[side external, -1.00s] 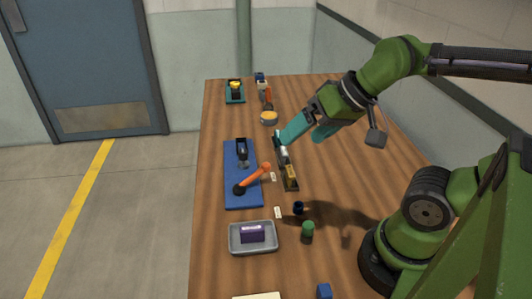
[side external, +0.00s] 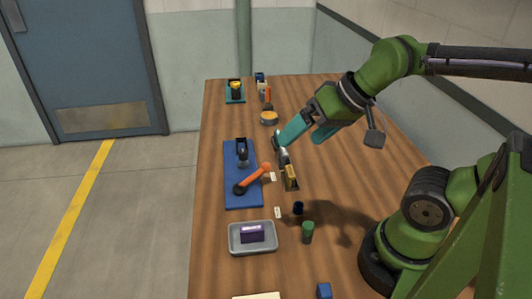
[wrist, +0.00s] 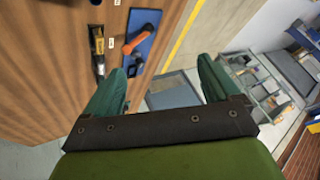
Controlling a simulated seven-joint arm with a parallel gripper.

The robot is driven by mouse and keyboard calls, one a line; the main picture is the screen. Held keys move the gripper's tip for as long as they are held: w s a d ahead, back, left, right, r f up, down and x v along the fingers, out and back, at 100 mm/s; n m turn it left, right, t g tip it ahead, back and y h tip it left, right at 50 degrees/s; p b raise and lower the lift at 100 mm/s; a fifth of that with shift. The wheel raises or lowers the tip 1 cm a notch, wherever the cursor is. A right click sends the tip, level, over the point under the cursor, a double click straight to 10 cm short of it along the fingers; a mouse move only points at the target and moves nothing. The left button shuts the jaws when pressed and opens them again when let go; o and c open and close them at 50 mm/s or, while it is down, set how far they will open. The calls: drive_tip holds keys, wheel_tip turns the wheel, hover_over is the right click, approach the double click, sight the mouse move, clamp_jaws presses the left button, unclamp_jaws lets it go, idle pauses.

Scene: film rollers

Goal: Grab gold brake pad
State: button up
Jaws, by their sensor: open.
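A small gold block (side external: 291,172), which looks like the gold brake pad, sits at the near end of a narrow dark tray (side external: 291,187) in the middle of the table. It also shows in the wrist view as a yellow-gold piece (wrist: 98,40) at the upper left. My gripper (side external: 300,138), with teal fingers, is open and empty. It is above the table, towards the far end of the tray and apart from the gold block. In the wrist view the fingers (wrist: 160,68) are spread wide with nothing between them. The left finger partly hides the far tray contents in the side view.
A blue mat (side external: 239,200) with an orange-handled tool (side external: 254,177) lies left of the tray. A grey bin (side external: 235,249) holds a purple box. A dark blue cup (side external: 298,208) and green cylinder (side external: 307,232) stand nearer.

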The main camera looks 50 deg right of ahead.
drive_tip(key=w+d+f+m+g, duration=0.3)
drive_tip(key=w, duration=0.1)
drive_tip(key=m+g+h, duration=0.2)
drive_tip(key=m+g, duration=0.2)
drive_tip(key=m, duration=1.6)
hover_over(289, 171)
wheel_tip(289, 171, down, 4)
drive_tip(key=r, duration=0.1)
drive_tip(key=f, duration=1.1)
drive_tip(key=shift+s+d, duration=0.2)
drive_tip(key=shift+s, duration=0.15)
drive_tip(key=shift+w+a+f, duration=0.1)
drive_tip(key=shift+w+f, duration=0.05)
drive_tip(key=shift+f, duration=1.35)
drive_tip(key=shift+w+a+f, duration=0.1)
drive_tip(key=shift+w+f, duration=0.05)
drive_tip(key=shift+f, duration=1.3)
drive_tip(key=shift+c, duration=0.4)
